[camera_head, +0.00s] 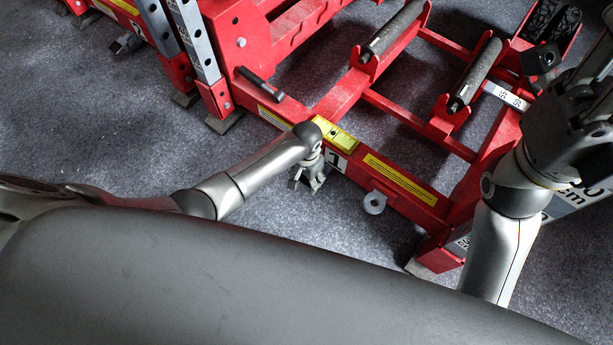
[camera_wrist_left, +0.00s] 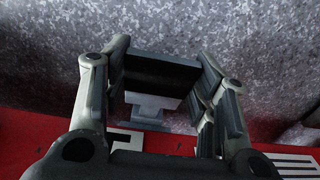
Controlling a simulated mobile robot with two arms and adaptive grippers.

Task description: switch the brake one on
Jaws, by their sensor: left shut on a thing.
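Brake one is the dark pedal (camera_wrist_left: 162,75) with a pale grey stem, seen in the left wrist view at the edge of the red frame. My left gripper (camera_wrist_left: 163,62) has its fingers on both sides of the dark pad and is shut on it. In the head view my left gripper (camera_head: 309,180) points down beside the red frame (camera_head: 406,203), just by the white label "1" (camera_head: 338,161). The pedal is hidden there by my gripper and wrist. My right gripper (camera_head: 583,105) is at the right edge, over the frame's right end; its finger opening is unclear.
A yellow level (camera_head: 335,134) lies on the frame above the label. A black handle (camera_head: 259,84) sticks out to its left. A grey ring tab (camera_head: 375,202) sits to the right. Two grey rollers (camera_head: 392,32) (camera_head: 475,75) lie across the frame. The grey floor in front is clear.

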